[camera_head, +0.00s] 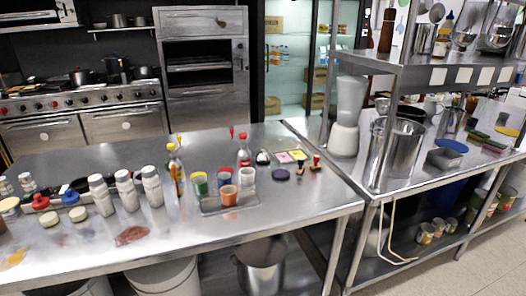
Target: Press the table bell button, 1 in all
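A small dark and silver rounded item (262,158), which looks like the table bell, sits on the steel counter (300,205) toward its far right part. It is just right of a red-capped bottle (244,152). It is too small to make out its button clearly. Neither of my grippers shows in the head view.
Sticky notes (291,156), a dark round lid (280,175) and a stamp-like item (316,163) lie right of the bell. A tray (226,208) with cups stands in front. White bottles (126,190) stand left. The counter's front right is clear.

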